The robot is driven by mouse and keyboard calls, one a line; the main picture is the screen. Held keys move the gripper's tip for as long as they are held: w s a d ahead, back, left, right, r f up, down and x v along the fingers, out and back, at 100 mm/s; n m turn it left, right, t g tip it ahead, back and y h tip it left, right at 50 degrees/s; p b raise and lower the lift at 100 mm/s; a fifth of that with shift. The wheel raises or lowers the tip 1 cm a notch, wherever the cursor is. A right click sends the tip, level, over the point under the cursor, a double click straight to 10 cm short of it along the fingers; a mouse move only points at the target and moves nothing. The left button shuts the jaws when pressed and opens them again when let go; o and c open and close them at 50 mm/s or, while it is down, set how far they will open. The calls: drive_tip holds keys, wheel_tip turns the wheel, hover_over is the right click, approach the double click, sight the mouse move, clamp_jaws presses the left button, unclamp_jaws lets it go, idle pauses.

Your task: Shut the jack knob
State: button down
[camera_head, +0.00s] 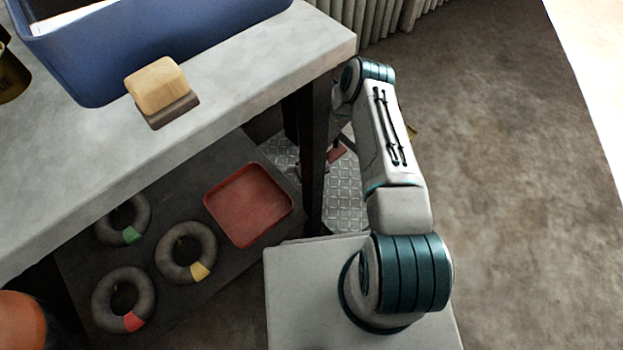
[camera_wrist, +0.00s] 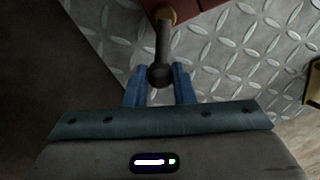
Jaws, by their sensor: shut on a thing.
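The jack knob (camera_wrist: 160,74) is a dark round ball on a dark stem in the wrist view. The stem runs up to a brass-coloured collar (camera_wrist: 165,15) on the red jack body (camera_wrist: 190,6). My gripper (camera_wrist: 161,80) has its blue fingers on the left and right of the knob and is shut on it. In the head view, a small red part of the jack (camera_head: 338,154) shows beside my arm. My gripper and the knob are hidden there.
A diamond-patterned metal plate (camera_head: 345,201) lies under the jack. The workbench (camera_head: 230,95) and its dark leg (camera_head: 313,150) stand left of my arm, with a blue bin (camera_head: 100,65) on top. A red tray (camera_head: 248,204) and several rings lie on the shelf below. Open floor (camera_head: 520,200) lies to the right.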

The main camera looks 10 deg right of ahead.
drive_tip(key=d+n, duration=0.1)
drive_tip(key=n, duration=0.2)
drive_tip(key=shift+w+d, duration=0.1)
drive_tip(key=shift+d, duration=0.3)
drive_tip(key=shift+w+d+n, duration=0.15)
drive_tip(key=shift+d+n, duration=0.15)
drive_tip(key=shift+n, duration=0.45)
drive_tip(key=shift+w+d+n, duration=0.15)
drive_tip(key=shift+d+n, duration=0.15)
drive_tip(key=shift+n, duration=0.45)
drive_tip(key=shift+d, duration=0.1)
drive_tip(key=c, duration=1.2)
unclamp_jaws()
drive_tip(key=shift+r, duration=0.1)
wheel_tip(320, 180, up, 14)
drive_tip(key=p, duration=0.5)
drive_tip(key=shift+s+a+f, duration=0.15)
drive_tip(key=shift+a+f, duration=0.1)
drive_tip(key=shift+a, duration=0.05)
